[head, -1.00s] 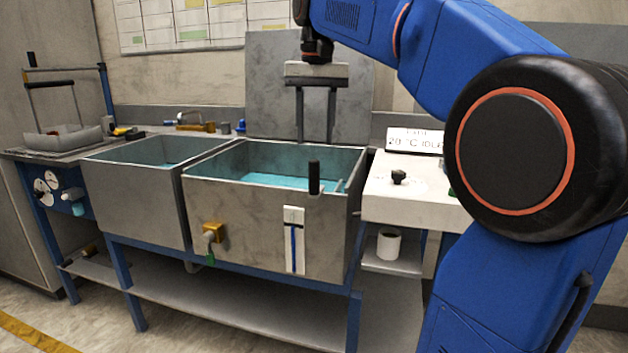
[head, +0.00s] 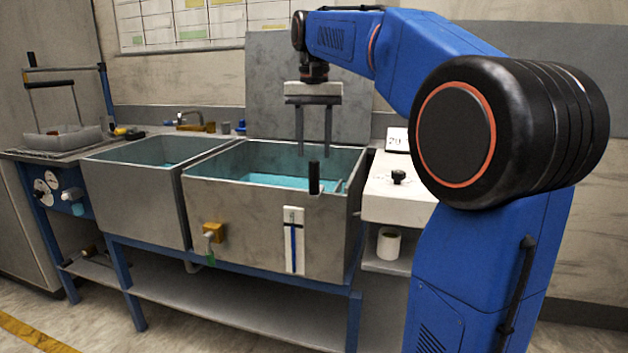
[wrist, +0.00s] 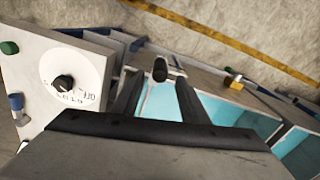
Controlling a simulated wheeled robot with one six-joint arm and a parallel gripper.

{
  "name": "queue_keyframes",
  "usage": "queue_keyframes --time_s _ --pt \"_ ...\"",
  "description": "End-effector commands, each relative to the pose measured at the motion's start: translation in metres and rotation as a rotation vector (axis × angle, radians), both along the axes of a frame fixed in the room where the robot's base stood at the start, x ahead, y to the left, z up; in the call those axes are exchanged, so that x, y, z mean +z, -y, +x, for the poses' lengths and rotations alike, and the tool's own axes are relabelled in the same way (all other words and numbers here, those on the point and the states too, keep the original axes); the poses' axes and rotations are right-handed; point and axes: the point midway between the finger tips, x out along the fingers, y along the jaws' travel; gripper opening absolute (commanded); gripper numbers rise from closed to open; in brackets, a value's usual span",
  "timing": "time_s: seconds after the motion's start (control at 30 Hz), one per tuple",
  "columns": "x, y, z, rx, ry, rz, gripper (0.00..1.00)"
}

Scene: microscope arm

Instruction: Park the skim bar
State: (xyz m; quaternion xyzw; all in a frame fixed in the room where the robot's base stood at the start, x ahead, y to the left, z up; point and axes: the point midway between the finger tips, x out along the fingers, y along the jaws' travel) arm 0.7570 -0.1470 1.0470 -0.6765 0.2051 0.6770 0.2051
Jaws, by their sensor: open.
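The black upright handle (head: 314,178), which looks like the skim bar's grip, stands at the front rim of the right tank (head: 240,205). The rest of the bar is hard to make out. My gripper (head: 314,148) is open and empty, pointing down above the tank, with its fingertips a little above the handle in the picture. In the wrist view the handle (wrist: 160,70) shows between and just beyond the two dark fingers (wrist: 158,95). The handle looks apart from both fingers.
Teal liquid fills part of the right tank; a second tank (head: 130,190) adjoins it on the left. A white unit with a black knob (head: 399,177) stands at the right. A tall grey panel (head: 265,85) rises behind. A tray (head: 62,140) sits far left.

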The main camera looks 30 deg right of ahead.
Motion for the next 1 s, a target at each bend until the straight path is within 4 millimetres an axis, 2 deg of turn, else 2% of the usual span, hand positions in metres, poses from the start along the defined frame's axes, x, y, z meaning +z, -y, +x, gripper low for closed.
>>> queue_keyframes --time_s 0.3,0.5,0.7,0.97,1.0 --pt "-0.056 0.000 0.000 0.000 -0.001 0.000 0.40" --pt "-0.080 0.000 0.000 0.000 0.000 0.000 0.40" --pt "-0.091 0.000 0.000 0.000 0.000 0.000 0.40" --pt "-0.091 0.000 0.000 0.000 0.001 -0.001 0.40" --pt "-0.091 0.000 0.000 0.000 0.001 -0.001 0.33"
